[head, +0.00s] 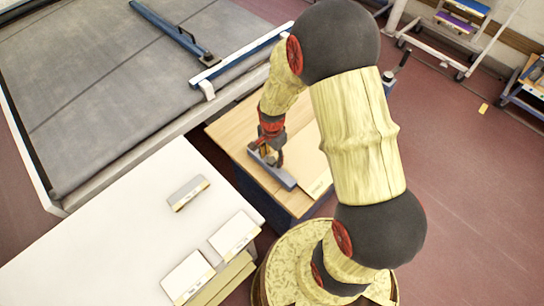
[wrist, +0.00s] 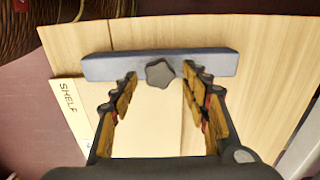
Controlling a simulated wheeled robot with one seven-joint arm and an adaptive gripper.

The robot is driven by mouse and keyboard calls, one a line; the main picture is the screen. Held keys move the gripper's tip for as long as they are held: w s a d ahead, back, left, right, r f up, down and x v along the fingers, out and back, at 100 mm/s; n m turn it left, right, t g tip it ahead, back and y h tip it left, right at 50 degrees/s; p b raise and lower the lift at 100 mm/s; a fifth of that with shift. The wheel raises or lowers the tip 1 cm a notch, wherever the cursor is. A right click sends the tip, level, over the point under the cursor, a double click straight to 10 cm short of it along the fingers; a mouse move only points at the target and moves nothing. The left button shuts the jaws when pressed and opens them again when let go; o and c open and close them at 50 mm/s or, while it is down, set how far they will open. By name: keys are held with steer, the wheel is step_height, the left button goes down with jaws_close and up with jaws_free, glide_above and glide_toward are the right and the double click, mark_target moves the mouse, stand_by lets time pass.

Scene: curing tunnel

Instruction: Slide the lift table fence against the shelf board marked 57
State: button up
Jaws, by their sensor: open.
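The fence is a blue-grey bar (head: 272,170) lying across the wooden top of the lift table (head: 235,125). In the wrist view the fence (wrist: 215,60) carries a dark star-shaped knob (wrist: 160,73). My gripper (head: 268,153) is over the fence; in the wrist view its open fingers (wrist: 160,85) stand on either side of the knob, apart from it. A pale shelf board (head: 313,165) lies beside the fence, its end label (wrist: 70,108) reading "SHELF". Its number is not legible. I cannot tell whether fence and board touch.
A white table (head: 95,235) with a grey block (head: 188,193) and two pale boxes (head: 234,235) stands at left. A wide grey conveyor (head: 100,90) with a blue bar (head: 165,30) lies behind. Carts (head: 450,30) stand at the far right; red floor there is mostly clear.

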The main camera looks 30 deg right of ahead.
mark_target(272, 159)
steer(key=shift+r, duration=0.1)
step_height(272, 159, up, 12)
stand_by(0.6)
stand_by(0.5)
